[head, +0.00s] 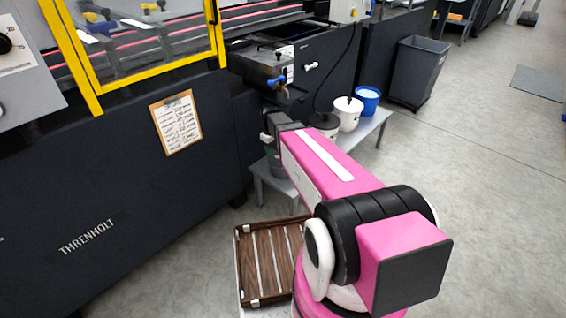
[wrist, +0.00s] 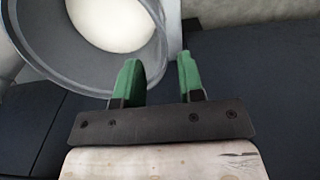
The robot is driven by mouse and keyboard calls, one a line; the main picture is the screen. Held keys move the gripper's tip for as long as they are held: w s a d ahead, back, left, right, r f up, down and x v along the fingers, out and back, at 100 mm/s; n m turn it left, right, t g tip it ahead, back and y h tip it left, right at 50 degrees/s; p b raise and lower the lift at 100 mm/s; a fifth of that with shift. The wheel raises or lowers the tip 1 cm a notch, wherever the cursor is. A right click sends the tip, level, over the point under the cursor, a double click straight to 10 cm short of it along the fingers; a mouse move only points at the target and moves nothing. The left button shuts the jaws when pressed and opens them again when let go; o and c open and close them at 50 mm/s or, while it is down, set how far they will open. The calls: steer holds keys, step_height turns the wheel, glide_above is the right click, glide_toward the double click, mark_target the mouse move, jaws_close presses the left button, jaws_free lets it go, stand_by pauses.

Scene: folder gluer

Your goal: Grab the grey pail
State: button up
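The grey pail (wrist: 73,60) fills the upper left of the wrist view, seen from above, with pale white contents inside. In the head view the grey pail (head: 276,166) shows only in part on the near end of a low bench, mostly hidden by my arm. My gripper (wrist: 158,65) has two green fingers, parted with a gap between them. The left finger overlaps the pail's inside and the right finger lies outside its rim. The rim passes between them in the picture; neither finger is seen pressing on it.
The grey bench (head: 377,128) also holds a black-lidded pail (head: 324,122), a white pail (head: 348,113) and a blue pail (head: 368,99). The dark machine (head: 130,190) stands along the left. A grey bin (head: 417,72) stands behind. Floor at right is mostly clear.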

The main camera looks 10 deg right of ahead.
mark_target(273, 157)
steer(key=shift+s+d+f, duration=0.1)
steer(key=shift+d+f, duration=0.05)
steer(key=shift+f, duration=1.8)
steer(key=shift+s+d+f, duration=0.1)
steer(key=shift+f, duration=1.85)
jaws_close()
